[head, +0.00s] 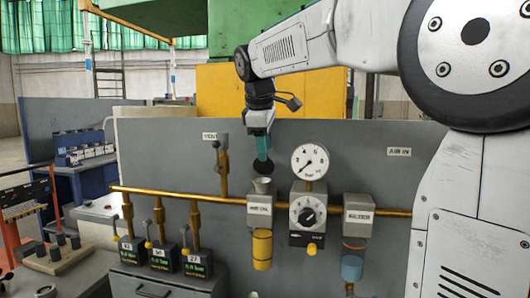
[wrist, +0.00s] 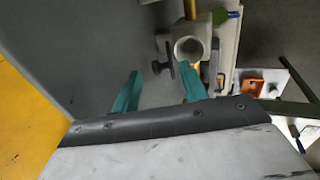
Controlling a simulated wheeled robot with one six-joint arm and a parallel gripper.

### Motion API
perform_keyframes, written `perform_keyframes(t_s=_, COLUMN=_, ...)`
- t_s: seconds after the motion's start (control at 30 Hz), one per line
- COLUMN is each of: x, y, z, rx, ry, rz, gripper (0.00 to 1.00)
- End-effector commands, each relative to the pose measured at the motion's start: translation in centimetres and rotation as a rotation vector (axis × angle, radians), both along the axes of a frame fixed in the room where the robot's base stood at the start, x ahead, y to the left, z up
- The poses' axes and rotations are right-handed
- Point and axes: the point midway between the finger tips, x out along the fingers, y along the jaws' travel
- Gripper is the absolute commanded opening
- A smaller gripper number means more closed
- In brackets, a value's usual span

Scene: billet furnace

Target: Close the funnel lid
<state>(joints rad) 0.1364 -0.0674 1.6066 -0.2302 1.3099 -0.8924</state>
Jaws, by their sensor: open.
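The funnel (head: 262,185) is a small grey cup on top of the box labelled for oil on the brass pipe. Its round open mouth (wrist: 188,48) shows from above in the wrist view. The lid (head: 264,168) is a dark disc standing up behind the funnel, so the funnel is open. In the wrist view the lid (wrist: 170,58) is seen nearly edge-on, left of the mouth. My gripper (head: 262,154) points down just above the lid. Its teal fingers are apart and empty in the wrist view (wrist: 160,68), with the lid beyond and between their tips. Contact is not visible.
The grey panel (head: 330,150) stands close behind the pipe. A pressure gauge (head: 309,162) and regulator knob (head: 308,216) are right of the funnel. A vertical brass valve (head: 222,165) stands to its left. The yellow bowl (head: 262,249) hangs below.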

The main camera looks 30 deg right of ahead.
Motion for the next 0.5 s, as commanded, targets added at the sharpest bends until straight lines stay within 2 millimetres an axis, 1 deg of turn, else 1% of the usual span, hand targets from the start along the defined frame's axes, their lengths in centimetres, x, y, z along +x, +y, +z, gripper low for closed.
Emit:
perform_keyframes(t_s=0.03, x=0.1, y=-0.2, z=-0.6, rx=0.000, ry=0.003, rz=-0.001, gripper=0.44)
perform_keyframes(t_s=0.1, x=0.3, y=-0.3, z=-1.2, rx=0.000, ry=0.001, rz=0.000, gripper=0.44)
perform_keyframes(t_s=0.2, x=0.4, y=-0.4, z=-1.7, rx=0.000, ry=0.000, rz=-0.001, gripper=0.44)
perform_keyframes(t_s=0.47, x=0.5, y=-0.5, z=-1.8, rx=0.001, ry=-0.001, rz=-0.001, gripper=0.44)
perform_keyframes(t_s=0.5, x=0.5, y=-0.5, z=-1.8, rx=0.001, ry=-0.001, rz=-0.001, gripper=0.35)
